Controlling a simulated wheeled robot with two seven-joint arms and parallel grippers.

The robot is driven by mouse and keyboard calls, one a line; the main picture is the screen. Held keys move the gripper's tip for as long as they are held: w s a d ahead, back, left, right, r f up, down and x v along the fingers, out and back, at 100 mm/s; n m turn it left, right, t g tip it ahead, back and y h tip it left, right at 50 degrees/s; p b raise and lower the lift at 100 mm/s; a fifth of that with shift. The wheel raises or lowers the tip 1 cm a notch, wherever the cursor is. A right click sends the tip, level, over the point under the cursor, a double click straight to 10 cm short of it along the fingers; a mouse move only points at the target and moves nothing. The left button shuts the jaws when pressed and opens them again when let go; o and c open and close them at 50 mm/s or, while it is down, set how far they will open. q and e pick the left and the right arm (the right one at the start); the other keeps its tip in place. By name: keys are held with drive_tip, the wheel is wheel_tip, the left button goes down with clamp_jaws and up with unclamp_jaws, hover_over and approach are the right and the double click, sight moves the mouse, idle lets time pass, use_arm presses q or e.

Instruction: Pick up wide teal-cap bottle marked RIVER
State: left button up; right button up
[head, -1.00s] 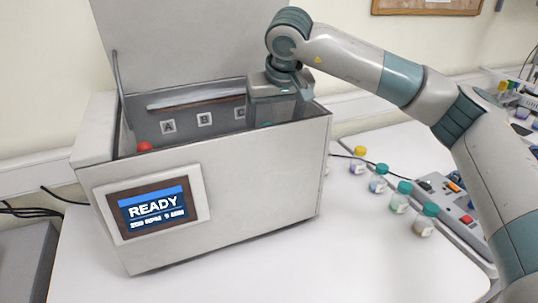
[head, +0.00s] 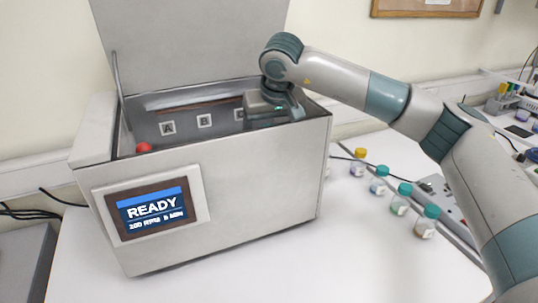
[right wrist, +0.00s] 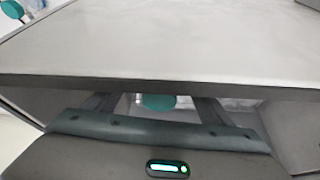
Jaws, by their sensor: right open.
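My right arm reaches over the machine's front wall, with its right gripper (right wrist: 157,103) down inside the open chamber. In the right wrist view its two fingers are apart, with a teal cap (right wrist: 158,102) between them, a little below and not clearly touching either finger. The bottle under that cap is mostly hidden, and no RIVER marking can be read. In the head view the chamber wall hides the fingertips. A bottle with a teal cap (head: 427,222) stands on the table at right, its label too small to read. My left gripper is not in view.
The grey machine (head: 240,190) has its lid (head: 190,50) raised, a READY screen (head: 153,208) and slots marked A and B. Bottles with green (head: 401,199), blue (head: 378,181) and yellow (head: 358,163) caps stand right of it. The table front is clear.

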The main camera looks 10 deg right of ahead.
drive_tip(key=shift+c, duration=0.3)
clamp_jaws()
drive_tip(key=shift+r, duration=0.1)
wheel_tip(320, 180, up, 18)
drive_tip(key=p, duration=0.9)
